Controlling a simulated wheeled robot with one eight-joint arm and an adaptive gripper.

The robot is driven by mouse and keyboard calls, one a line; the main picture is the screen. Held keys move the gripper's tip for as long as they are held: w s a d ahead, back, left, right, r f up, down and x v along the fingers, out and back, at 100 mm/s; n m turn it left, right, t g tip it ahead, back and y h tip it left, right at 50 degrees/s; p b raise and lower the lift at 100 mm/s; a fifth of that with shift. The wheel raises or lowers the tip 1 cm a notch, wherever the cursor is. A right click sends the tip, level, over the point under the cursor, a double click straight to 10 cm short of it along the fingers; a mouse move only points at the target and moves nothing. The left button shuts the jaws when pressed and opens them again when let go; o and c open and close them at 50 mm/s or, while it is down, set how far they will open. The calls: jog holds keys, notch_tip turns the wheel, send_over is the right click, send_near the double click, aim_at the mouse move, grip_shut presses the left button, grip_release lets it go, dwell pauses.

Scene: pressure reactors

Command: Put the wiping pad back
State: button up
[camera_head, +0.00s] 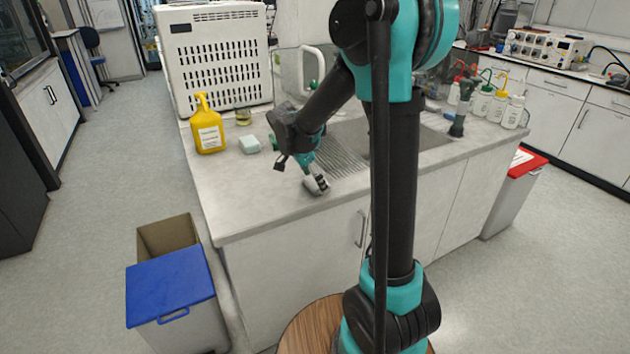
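A small pale mint block (249,144), which looks like the wiping pad, lies on the bench top just right of a yellow bottle. My gripper (317,185) is low over the front part of the bench, to the right of and nearer than this block, with a clear gap between them. It points down at the counter beside the ribbed drainboard (341,160). Its fingertips are small and partly dark, with a light grey part beside them. I cannot tell whether they are open, shut or holding something.
The sink (420,140) and several wash bottles are to the right. A blue-lidded bin (170,285) stands on the floor. The counter's front left is clear.

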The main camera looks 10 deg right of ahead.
jog(key=shift+r, duration=0.1)
jog(key=v, duration=1.2)
jog(key=s+d+f+n+t+y, duration=0.1)
jog(key=s+d+f+n+y, duration=0.1)
jog(key=s+d+f+n, duration=0.2)
jog(key=s+d+f+n+t+y, duration=0.1)
jog(key=s+d+f+n, duration=0.3)
jog(key=s+f+n, duration=0.6)
jog(key=s+f+y, duration=0.1)
jog(key=s+f, duration=0.1)
jog(key=s, duration=0.4)
jog(key=shift+s+d+f+t, duration=0.25)
jog(key=shift+d+f+t, duration=0.05)
jog(key=shift+d+t, duration=0.1)
